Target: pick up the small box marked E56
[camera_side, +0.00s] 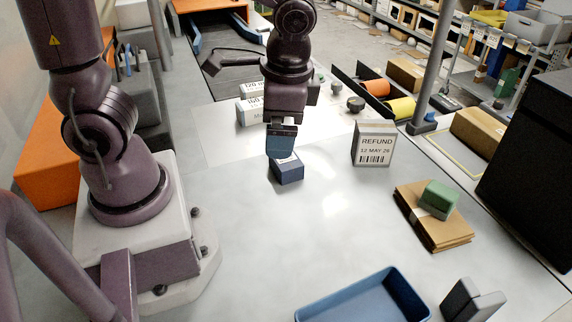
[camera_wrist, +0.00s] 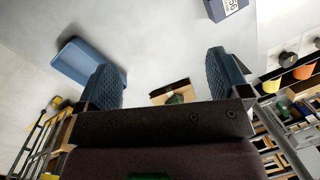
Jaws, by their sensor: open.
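A small dark blue box (camera_side: 288,173) with a white label on top sits on the grey table. Its label cannot be read in the side view. In the wrist view a blue box with a white printed label (camera_wrist: 229,10) is cut off by the top edge, and I cannot make out E56 on it. My gripper (camera_side: 282,150) points down just above and behind the small box, hiding part of its top. Its two fingers (camera_wrist: 166,72) stand wide apart in the wrist view, with no object held between them.
A white REFUND box (camera_side: 373,150) stands to the right. White boxes (camera_side: 251,112) stand behind my gripper. Brown envelopes (camera_side: 447,232) carry a green block (camera_side: 439,199) at the right. A blue tray (camera_side: 318,308) lies at the front. The table's middle is clear.

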